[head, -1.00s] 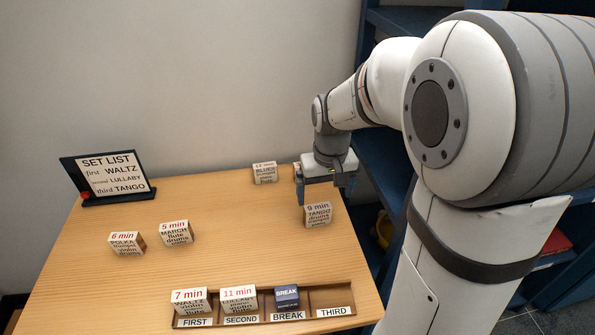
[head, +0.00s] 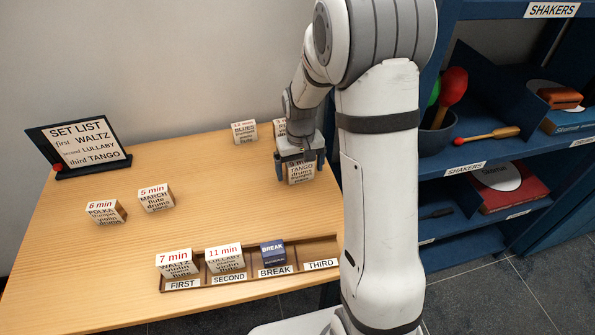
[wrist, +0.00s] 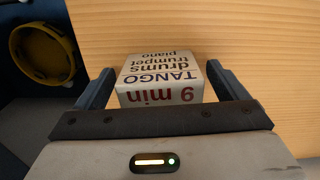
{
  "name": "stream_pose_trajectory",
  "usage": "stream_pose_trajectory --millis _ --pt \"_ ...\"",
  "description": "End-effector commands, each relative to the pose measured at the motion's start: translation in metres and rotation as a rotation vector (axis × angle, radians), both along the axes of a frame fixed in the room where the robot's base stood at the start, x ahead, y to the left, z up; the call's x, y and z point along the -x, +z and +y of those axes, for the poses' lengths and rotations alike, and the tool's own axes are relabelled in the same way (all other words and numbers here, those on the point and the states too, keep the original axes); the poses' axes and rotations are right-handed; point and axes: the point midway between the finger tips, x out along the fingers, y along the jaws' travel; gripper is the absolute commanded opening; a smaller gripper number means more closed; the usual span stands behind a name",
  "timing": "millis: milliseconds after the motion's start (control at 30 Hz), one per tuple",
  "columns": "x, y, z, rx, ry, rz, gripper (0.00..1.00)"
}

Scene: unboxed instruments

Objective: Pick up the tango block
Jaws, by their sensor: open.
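The tango block (head: 301,173) is a white block lettered "TANGO" and "9 min", standing on the wooden table near its right edge. In the wrist view the tango block (wrist: 161,80) sits between my two fingers, its lettering upside down. My gripper (head: 300,165) is over the block from above, with a finger on each side; the wrist view also shows my gripper (wrist: 160,88) open, with a narrow gap beside the block. The gripper hides the block's top in the head view.
A tray (head: 330,251) at the table's front holds the waltz block (head: 177,263), the lullaby block (head: 225,258) and a blue break block (head: 272,252); its THIRD slot looks empty. A blues block (head: 244,132) and a partly hidden block (head: 279,128) stand behind. Shelves (head: 480,155) are at right.

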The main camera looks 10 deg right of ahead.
Motion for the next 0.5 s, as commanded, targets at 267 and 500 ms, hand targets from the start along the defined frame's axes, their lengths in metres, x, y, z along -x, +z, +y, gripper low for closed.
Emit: stream_pose_trajectory --millis 267,500 --pt "0.0001 -0.0066 0.0004 0.0 0.001 -0.001 0.93" --pt "0.0001 -0.0064 0.0005 0.0 0.001 -0.001 0.76"
